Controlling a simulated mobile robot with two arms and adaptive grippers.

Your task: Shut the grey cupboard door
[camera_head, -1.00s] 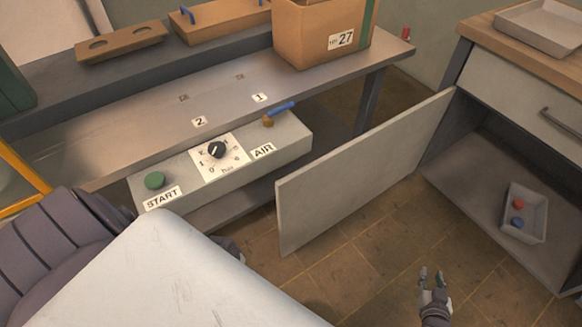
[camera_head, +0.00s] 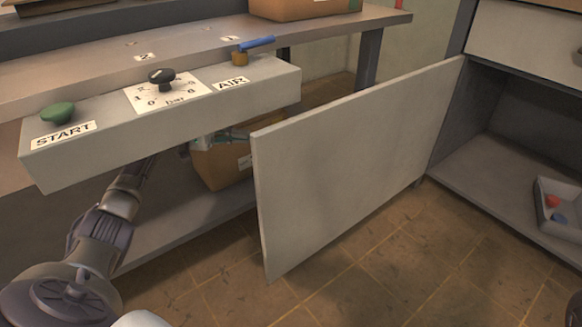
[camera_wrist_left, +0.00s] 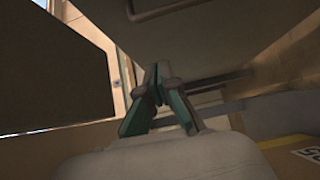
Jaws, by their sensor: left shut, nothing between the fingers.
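The grey cupboard door (camera_head: 350,160) stands wide open in the head view. Its hinge side is at the cupboard (camera_head: 500,180) on the right, and its free edge points left, towards the workbench. My left arm reaches in from the lower left, under the control box. My left gripper (camera_head: 232,140) is beyond the door's free edge, on the far side of the door, partly hidden under the control box. In the left wrist view the left gripper (camera_wrist_left: 157,88) is shut and empty. I cannot tell whether it touches the door. My right gripper is out of view.
The control box (camera_head: 200,110) with a green START button (camera_head: 58,112), black knob (camera_head: 161,76) and blue-handled AIR valve (camera_head: 254,46) overhangs my left arm. A cardboard box (camera_head: 218,165) stands under the bench. A tray (camera_head: 545,215) sits inside the cupboard. Floor before the door is clear.

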